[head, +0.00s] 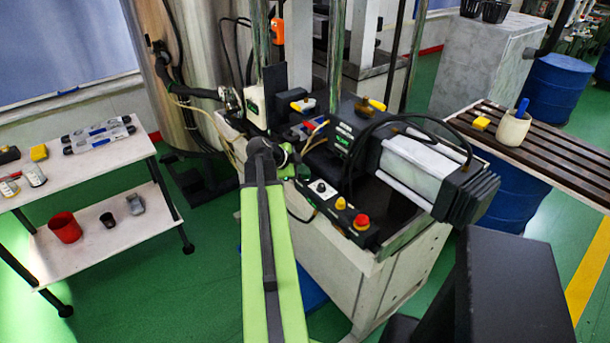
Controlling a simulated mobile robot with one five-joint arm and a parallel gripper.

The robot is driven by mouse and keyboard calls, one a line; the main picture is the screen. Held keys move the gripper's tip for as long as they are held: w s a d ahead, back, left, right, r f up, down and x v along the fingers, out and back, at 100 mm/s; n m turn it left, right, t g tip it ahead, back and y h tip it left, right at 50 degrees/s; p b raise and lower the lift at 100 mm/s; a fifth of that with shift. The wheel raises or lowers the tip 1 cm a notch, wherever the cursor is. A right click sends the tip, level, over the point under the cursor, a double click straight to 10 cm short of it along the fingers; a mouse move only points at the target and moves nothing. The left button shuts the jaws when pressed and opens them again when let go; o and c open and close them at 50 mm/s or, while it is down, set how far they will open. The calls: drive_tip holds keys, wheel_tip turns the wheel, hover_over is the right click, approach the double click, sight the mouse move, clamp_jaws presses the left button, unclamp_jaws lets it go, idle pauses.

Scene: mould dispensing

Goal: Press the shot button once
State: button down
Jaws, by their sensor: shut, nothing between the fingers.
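A black control box (337,213) lies along the front edge of the machine bench. I cannot read which one is labelled as the shot button. My green arm reaches up from the bottom middle. My gripper (292,166) is at its far end, small and partly hidden by the wrist. It is shut and empty, to the upper left of the control box and apart from the red button.
A grey and black motor unit (412,168) with looping black cables stands right of the box. Metal columns (335,60) rise behind. A shelf cart (75,170) is at left. A slatted table (540,150) with a white cup (512,128) is at right. Green floor lies between.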

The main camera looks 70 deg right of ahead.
sight(304, 177)
drive_tip(key=shift+r, duration=0.25)
wheel_tip(304, 177, up, 6)
drive_tip(key=p, duration=0.6)
drive_tip(key=shift+r, duration=0.15)
idle(0.4)
